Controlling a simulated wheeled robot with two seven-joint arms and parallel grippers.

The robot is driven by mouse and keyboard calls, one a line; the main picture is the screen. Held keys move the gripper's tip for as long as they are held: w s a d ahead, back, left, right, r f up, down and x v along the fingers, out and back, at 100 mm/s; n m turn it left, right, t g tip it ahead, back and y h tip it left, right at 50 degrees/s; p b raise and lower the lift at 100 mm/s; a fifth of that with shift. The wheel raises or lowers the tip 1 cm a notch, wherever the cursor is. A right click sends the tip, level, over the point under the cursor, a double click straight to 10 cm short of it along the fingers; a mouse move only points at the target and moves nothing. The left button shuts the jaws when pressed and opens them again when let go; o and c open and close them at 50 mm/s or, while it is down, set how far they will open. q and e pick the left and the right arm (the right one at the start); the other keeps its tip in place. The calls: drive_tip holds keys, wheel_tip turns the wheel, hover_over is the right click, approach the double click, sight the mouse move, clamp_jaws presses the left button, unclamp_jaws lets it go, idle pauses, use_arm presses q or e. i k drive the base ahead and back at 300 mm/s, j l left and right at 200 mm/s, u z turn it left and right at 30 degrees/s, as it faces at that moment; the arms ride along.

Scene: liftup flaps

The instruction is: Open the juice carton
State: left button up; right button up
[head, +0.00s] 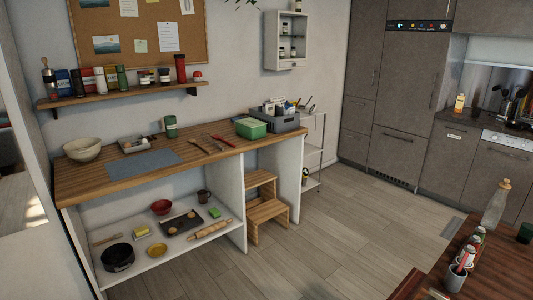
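I cannot make out a juice carton for certain. A grey basket (290,123) at the right end of the wooden counter holds small upright packages (280,107), which may be cartons but are too small to tell. A small orange-and-white container (459,103) stands on the dark kitchen counter at the right; whether it is a carton or a bottle is unclear. Neither of my grippers is in view.
The wooden counter (85,185) also bears a bowl (83,149), a grey mat (143,162) and a green box (251,128). A wooden step stool (267,210) stands below. A table (490,262) with bottles fills the lower right. The middle floor (350,220) is clear.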

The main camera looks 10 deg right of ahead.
sight(461, 101)
drive_tip(key=i+u, duration=0.45)
drive_tip(key=i, duration=0.75)
drive_tip(key=i+z, duration=0.65)
drive_tip(key=z, duration=0.15)
drive_tip(key=i+j+z, duration=0.1)
drive_tip(key=i+z, duration=0.3)
drive_tip(key=i+l+z, duration=0.2)
drive_tip(key=i+z, duration=0.55)
drive_tip(key=i, duration=0.2)
drive_tip(key=i+z, duration=0.4)
drive_tip(key=i+l+u, duration=0.15)
drive_tip(key=i, duration=0.4)
drive_tip(key=i+l+u, duration=0.15)
drive_tip(key=i, duration=0.4)
drive_tip(key=i+l+u, duration=0.15)
drive_tip(key=i, duration=0.4)
drive_tip(key=i+l+u, duration=0.15)
drive_tip(key=i+l, duration=0.45)
drive_tip(key=l, duration=0.25)
drive_tip(key=i+l, duration=0.15)
drive_tip(key=l, duration=0.2)
drive_tip(key=i+l+z, duration=0.1)
drive_tip(key=l, duration=0.3)
drive_tip(key=i+l, duration=0.25)
drive_tip(key=i, duration=0.55)
